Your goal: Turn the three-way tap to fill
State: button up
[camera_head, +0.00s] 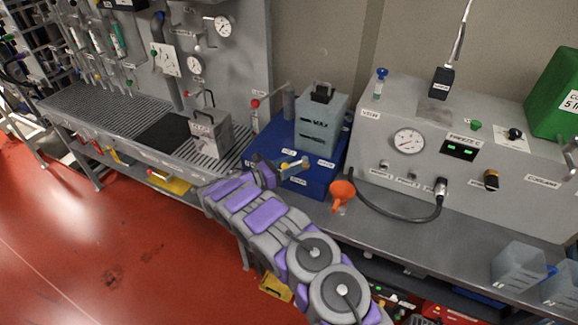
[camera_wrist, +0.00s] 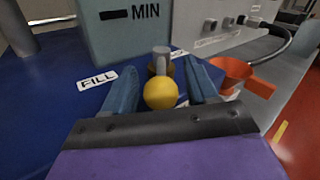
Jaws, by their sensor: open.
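The three-way tap (camera_head: 293,166) is a small yellow-and-brass fitting on the blue base, in front of the grey-green tank (camera_head: 320,125). In the wrist view its yellow ball knob (camera_wrist: 160,94) points toward my gripper, with a grey stem and brass body behind it. My gripper (camera_wrist: 160,72) is open, with one blue finger on each side of the knob; contact cannot be told. A FILL label (camera_wrist: 98,80) lies left of the tap on the blue base (camera_wrist: 50,115). Another label behind the tap is partly hidden. In the head view my gripper (camera_head: 274,171) reaches the tap from the left.
An orange funnel (camera_head: 341,191) stands close to the right of the tap, near my right finger in the wrist view (camera_wrist: 236,72). A grey test console (camera_head: 455,150) with a black cable is farther right. A red-handled lever (camera_head: 256,103) stands behind the base.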

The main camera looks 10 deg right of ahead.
jog(key=v, duration=1.7)
jog(key=shift+a+p, duration=0.2)
jog(key=shift+p, duration=0.25)
